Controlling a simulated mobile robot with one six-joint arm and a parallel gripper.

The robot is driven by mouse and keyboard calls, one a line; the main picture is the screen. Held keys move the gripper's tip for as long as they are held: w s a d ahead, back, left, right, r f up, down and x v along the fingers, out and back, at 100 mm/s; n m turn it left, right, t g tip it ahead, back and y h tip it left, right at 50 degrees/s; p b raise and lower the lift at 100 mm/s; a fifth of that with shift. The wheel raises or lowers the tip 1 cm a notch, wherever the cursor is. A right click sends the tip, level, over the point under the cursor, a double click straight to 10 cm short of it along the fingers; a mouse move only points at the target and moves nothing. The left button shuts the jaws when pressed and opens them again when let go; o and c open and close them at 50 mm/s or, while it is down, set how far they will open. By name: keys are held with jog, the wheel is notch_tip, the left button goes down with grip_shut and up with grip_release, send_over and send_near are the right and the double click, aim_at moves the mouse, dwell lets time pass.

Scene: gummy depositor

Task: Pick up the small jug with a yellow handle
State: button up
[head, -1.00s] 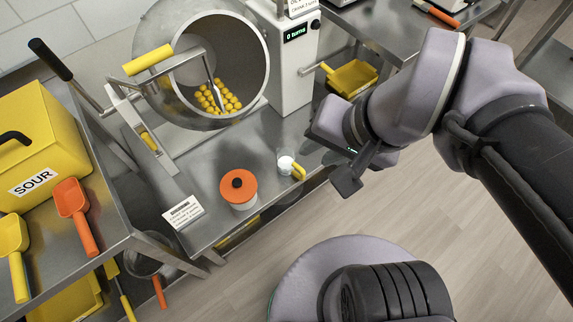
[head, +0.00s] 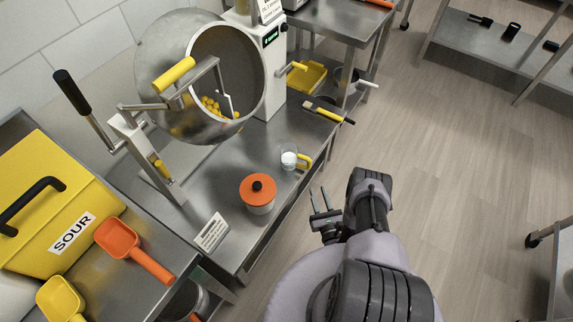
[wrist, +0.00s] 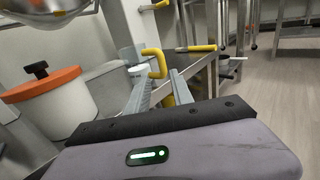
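The small jug (head: 288,157) is clear with white contents and a yellow handle on its right side. It stands upright near the front edge of the steel table. In the wrist view the jug (wrist: 136,70) is partly hidden behind a finger, and its yellow handle (wrist: 155,62) shows just beyond the fingertips. My gripper (head: 320,197) is open and empty, off the table's front edge, to the lower right of the jug in the head view. In the wrist view its two fingers (wrist: 158,80) are apart and point toward the handle.
A white canister with an orange lid (head: 258,190) stands close to the jug. A sign card (head: 212,232) stands on the table corner. The tilted steel drum (head: 228,70) holds yellow pieces behind. A yellow-handled tool (head: 328,112) lies at the right edge. The floor right is open.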

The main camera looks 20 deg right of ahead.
aim_at(307, 158)
jog(key=w+b, duration=0.2)
jog(key=w, duration=0.3)
jog(key=w+d+b, duration=0.1)
jog(key=w+b, duration=0.1)
jog(key=w, duration=0.4)
jog(key=w+d+b, duration=0.1)
jog(key=w+b, duration=0.2)
jog(key=w, duration=0.2)
jog(key=shift+w+d+f, duration=0.25)
jog(key=shift+w+f, duration=0.05)
jog(key=shift+w+r, duration=0.15)
jog(key=shift+r, duration=0.05)
grip_shut()
